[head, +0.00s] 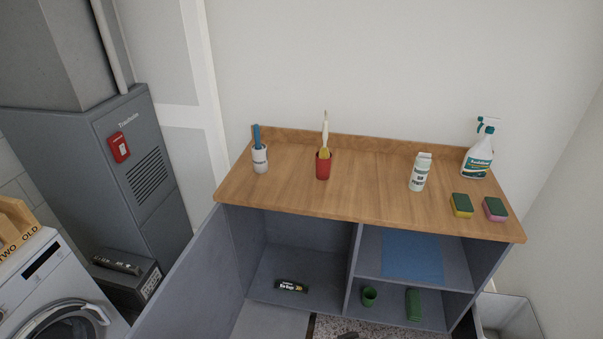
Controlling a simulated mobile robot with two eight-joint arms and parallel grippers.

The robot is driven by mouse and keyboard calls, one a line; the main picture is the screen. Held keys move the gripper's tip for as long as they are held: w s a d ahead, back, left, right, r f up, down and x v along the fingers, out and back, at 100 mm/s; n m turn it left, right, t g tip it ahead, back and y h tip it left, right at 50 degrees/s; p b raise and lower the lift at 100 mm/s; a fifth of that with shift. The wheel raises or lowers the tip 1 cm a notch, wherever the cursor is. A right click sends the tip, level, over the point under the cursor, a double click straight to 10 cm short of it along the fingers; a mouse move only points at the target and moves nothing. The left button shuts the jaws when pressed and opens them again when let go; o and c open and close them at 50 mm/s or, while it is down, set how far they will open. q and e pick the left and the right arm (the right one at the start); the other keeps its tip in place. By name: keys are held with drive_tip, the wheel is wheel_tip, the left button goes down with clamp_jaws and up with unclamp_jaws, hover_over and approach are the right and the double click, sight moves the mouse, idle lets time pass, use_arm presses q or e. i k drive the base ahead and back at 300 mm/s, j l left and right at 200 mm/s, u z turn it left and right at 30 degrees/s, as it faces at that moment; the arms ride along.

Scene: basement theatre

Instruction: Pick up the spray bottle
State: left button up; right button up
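The spray bottle (477,160) stands upright at the back right of the wooden countertop (270,185), near the wall. It is white with a teal label and a teal and white trigger head. Neither of my grippers can be made out in the head view.
A white bottle (420,172) stands left of the spray bottle. Two sponges (461,205) (495,209) lie in front of it. A red cup (323,167) and a white cup (260,159) stand further left. The cabinet door (185,280) is open.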

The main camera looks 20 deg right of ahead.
sight(477, 160)
drive_tip(key=z, duration=1.8)
